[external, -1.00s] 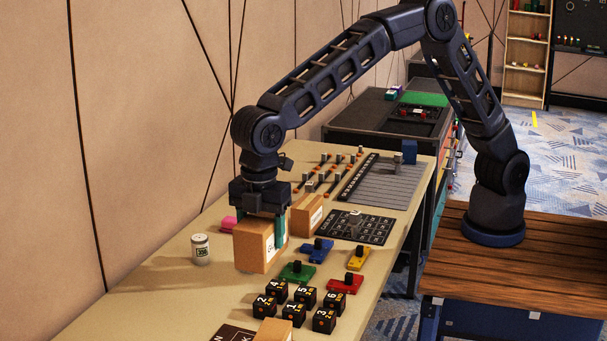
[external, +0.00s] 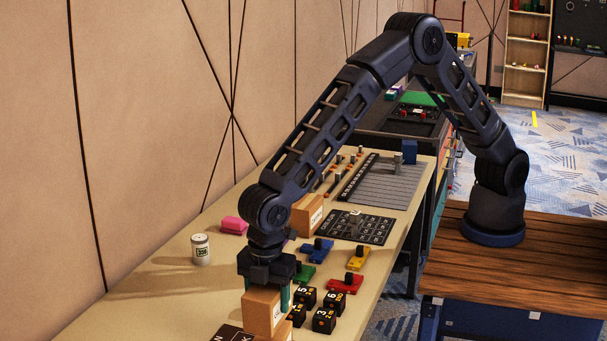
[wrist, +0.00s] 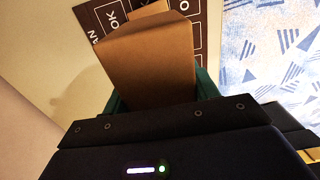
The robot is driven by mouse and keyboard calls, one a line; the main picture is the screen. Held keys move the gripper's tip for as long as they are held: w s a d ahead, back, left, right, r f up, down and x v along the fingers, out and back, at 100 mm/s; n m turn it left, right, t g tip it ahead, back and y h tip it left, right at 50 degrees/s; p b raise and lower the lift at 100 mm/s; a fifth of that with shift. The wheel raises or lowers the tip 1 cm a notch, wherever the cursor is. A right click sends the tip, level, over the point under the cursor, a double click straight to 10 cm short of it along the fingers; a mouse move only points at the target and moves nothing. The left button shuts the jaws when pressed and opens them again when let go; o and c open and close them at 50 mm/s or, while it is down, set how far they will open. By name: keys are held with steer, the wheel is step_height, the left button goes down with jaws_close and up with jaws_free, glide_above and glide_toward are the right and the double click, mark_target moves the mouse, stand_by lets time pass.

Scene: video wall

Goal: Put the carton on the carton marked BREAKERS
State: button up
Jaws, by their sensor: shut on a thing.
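My gripper (external: 266,297) is shut on a brown carton (external: 261,314), which hangs upright between its fingers near the front of the table. The held carton also fills the middle of the wrist view (wrist: 150,65). Another carton (external: 286,334) stands at the bottom edge of the external view, partly hidden below and behind the held one. A bit of a carton shows past the held one in the wrist view (wrist: 150,9). Whether the two touch is unclear. A third carton (external: 306,216) with a white label stands farther back. I cannot read the marking BREAKERS on any carton.
Black numbered cubes (external: 324,320) stand just right of the held carton. Red (external: 346,285), yellow (external: 359,258) and blue (external: 317,250) switch blocks lie behind them. A dark lettered board (external: 232,334) lies at the front. A white can (external: 201,249) stands at left, with bare table around it.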

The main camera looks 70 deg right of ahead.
steer(key=shift+f, duration=2.15)
steer(key=o, duration=1.2)
steer(key=shift+f, duration=0.15)
step_height(320, 180, up, 12)
steer(key=shift+r, duration=0.15)
